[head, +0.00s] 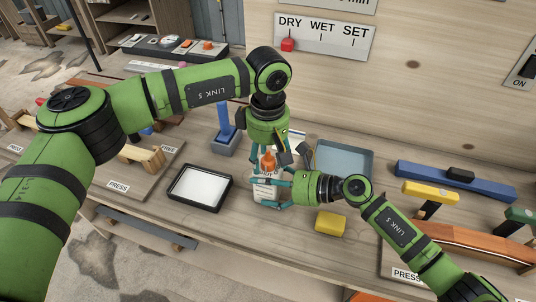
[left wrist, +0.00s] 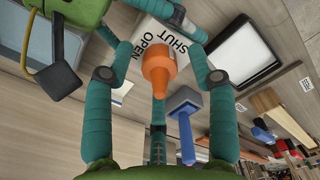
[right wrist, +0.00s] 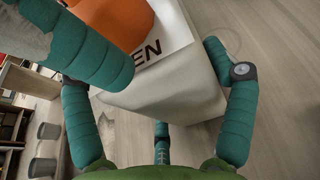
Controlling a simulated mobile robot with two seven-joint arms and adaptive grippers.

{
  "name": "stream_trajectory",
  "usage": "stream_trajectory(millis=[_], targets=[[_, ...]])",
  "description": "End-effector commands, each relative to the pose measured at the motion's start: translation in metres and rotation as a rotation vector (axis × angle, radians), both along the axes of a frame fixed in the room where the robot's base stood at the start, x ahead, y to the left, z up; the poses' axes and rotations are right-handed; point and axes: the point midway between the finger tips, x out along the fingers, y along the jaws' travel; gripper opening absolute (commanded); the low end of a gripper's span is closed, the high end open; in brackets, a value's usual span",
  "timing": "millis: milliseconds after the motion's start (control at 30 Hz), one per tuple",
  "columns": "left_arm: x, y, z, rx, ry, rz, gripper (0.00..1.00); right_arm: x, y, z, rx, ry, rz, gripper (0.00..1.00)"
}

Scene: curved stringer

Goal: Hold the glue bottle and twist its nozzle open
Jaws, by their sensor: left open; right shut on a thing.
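The glue bottle (head: 264,190) is white and stands upright on the bench, with an orange nozzle (head: 268,160) on top. My right gripper (head: 270,193) comes in from the right, low down, and is shut on the bottle's body. The white body fills the middle of the right wrist view (right wrist: 165,95). My left gripper (head: 268,158) points down over the nozzle and is open. In the left wrist view its fingers stand on both sides of the orange nozzle (left wrist: 158,68), with gaps. The words OPEN and SHUT show on the white bottle top.
A black-rimmed tray with a white inside (head: 229,193) lies left of the bottle. A grey-blue tray (head: 369,164) stands behind to the right. A yellow block (head: 331,223) lies in front of my right gripper. A blue upright tool (head: 223,119) stands behind left.

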Motion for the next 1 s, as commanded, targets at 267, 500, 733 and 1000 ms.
stream_trajectory(millis=[267, 500, 733, 1000], targets=[[-0.0001, -0.0002, 0.0002, 0.0, 0.0, 0.0, 0.17, -0.0009, 0.0003, -0.0013, -0.001, 0.004, 0.002, 0.31], [0.0001, 0.0001, 0.0002, 0.001, -0.001, 0.001, 0.0, -0.001, 0.0002, -0.0012, -0.001, 0.003, 0.002, 0.31], [0.0004, 0.0004, 0.0002, 0.001, -0.001, 0.036, 0.0, -0.0011, 0.0003, -0.0012, -0.001, 0.002, 0.003, 0.31], [0.0003, 0.0006, 0.0002, 0.002, -0.001, 0.194, 0.0, -0.0011, 0.0002, -0.0012, -0.001, 0.002, 0.003, 0.31]])
